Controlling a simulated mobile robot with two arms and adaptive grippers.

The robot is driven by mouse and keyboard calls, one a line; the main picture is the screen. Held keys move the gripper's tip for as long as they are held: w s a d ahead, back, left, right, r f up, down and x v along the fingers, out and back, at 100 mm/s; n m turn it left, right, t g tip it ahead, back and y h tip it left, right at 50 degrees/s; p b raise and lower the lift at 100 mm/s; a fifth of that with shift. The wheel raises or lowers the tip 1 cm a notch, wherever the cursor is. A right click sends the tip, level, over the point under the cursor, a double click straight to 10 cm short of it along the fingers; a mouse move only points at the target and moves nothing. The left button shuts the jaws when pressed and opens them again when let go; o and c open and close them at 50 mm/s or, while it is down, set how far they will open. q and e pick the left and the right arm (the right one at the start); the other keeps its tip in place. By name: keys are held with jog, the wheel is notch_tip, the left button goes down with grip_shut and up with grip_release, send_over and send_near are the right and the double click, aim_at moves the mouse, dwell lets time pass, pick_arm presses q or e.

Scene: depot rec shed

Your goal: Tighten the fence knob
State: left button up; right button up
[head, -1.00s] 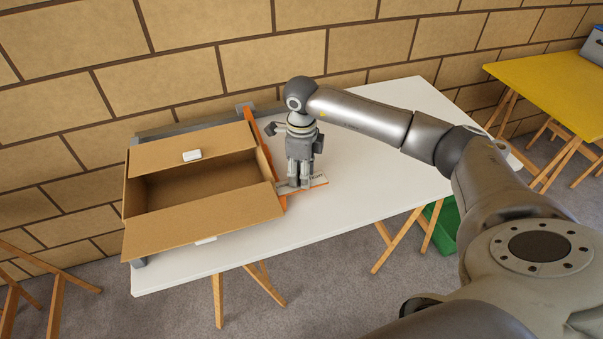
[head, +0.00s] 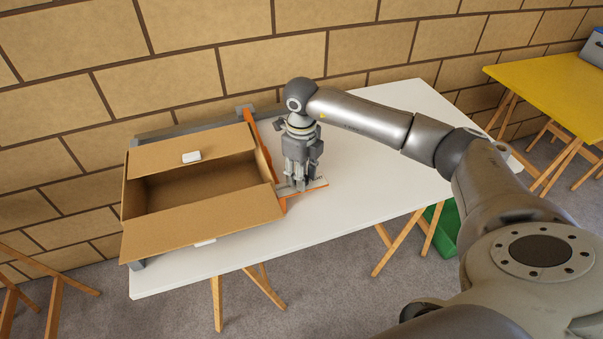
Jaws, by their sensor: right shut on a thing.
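My right gripper (head: 299,184) points down over the white table, just right of the orange fence (head: 263,150). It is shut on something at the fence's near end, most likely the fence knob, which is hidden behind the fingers. A flat grey and orange piece (head: 316,186) shows beside the fingertips, by the fence's near end. The fence runs along the right side of an open cardboard box (head: 200,222). My left gripper is not in view.
The box has white pieces on its flaps and sits against a grey rail (head: 205,122) on the white table (head: 375,180). The table's right part is clear. A yellow table (head: 550,80) stands at the right, and a green bin (head: 443,228) is under the white table. A brick wall is behind.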

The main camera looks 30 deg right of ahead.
jog(key=o, duration=1.1)
jog(key=shift+c, duration=0.2)
notch_tip(320, 180, up, 12)
